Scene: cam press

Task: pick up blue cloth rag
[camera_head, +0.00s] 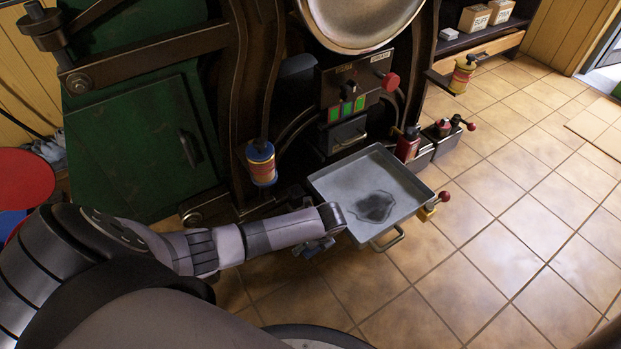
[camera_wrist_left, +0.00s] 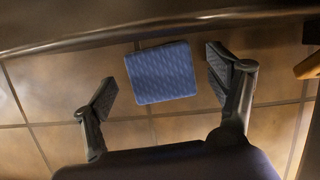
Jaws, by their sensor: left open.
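The blue cloth rag (camera_wrist_left: 162,72) is a folded, patterned square in the left wrist view, seen against the tiled floor just below a dark edge. My left gripper (camera_wrist_left: 161,84) is open, with one finger on each side of the rag and gaps between. Whether the rag is level with the fingertips, I cannot tell. In the head view my left gripper (camera_head: 318,247) is low beside the grey tray's left front corner, partly hidden by its arm. The rag is not visible there. My right gripper is not in view.
The metal tray (camera_head: 340,183), with a dark stain and a front handle, juts from the press next to my left arm. A red-knobbed lever (camera_head: 443,197) is at its right. A green cabinet (camera_head: 140,150) stands left. The tiled floor (camera_head: 510,225) is open at right.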

